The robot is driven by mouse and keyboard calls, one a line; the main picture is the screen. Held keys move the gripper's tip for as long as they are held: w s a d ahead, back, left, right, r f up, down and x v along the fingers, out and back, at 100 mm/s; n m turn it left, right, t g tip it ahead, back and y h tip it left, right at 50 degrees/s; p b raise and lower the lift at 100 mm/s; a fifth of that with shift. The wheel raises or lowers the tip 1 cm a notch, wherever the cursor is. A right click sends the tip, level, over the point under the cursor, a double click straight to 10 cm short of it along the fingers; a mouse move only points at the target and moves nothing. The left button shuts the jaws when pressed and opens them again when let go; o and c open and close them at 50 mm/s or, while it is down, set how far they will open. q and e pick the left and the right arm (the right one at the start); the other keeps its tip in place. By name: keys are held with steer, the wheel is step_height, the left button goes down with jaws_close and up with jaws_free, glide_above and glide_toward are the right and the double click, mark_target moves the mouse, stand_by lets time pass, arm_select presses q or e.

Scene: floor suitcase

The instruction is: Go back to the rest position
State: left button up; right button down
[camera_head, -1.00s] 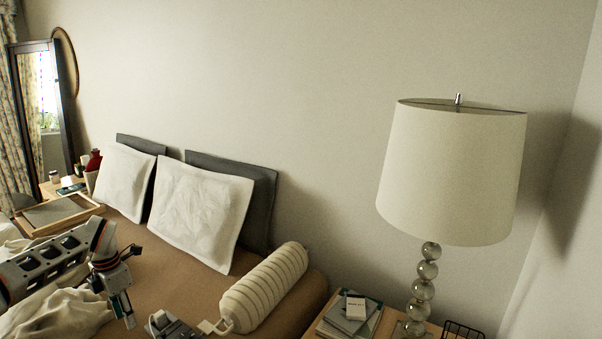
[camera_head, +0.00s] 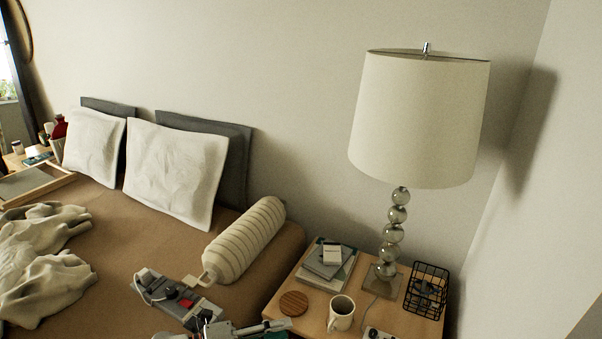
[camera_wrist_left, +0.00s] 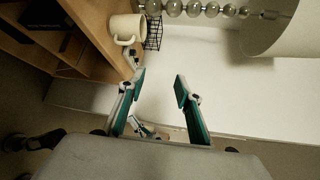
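My left gripper (camera_head: 262,327) shows at the bottom edge of the head view, low in front of the nightstand and only partly in frame. In the left wrist view its two green-lined fingers (camera_wrist_left: 158,88) are spread apart with nothing between them. A cream mug (camera_wrist_left: 126,28) on the wooden nightstand shows beyond the fingers there. My right gripper is in neither view.
The nightstand (camera_head: 313,317) holds a mug (camera_head: 341,313), a round wooden coaster (camera_head: 294,303), books (camera_head: 328,268), a tall lamp (camera_head: 420,120) and a wire basket (camera_head: 427,290).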

arm_select(q)
steer(key=s+a+f+n+t+y, duration=0.2)
steer(key=s+a+f+n+y, duration=0.4)
steer(key=n, duration=0.8)
steer(key=s+a+f+n+t+y, duration=0.2)
steer(key=s+a+f+n+y, duration=0.4)
steer(key=s+n, duration=0.6)
steer(key=a+n, duration=0.2)
steer(key=n, duration=0.1)
steer(key=shift+a+t, duration=0.2)
steer(key=shift+t, duration=0.1)
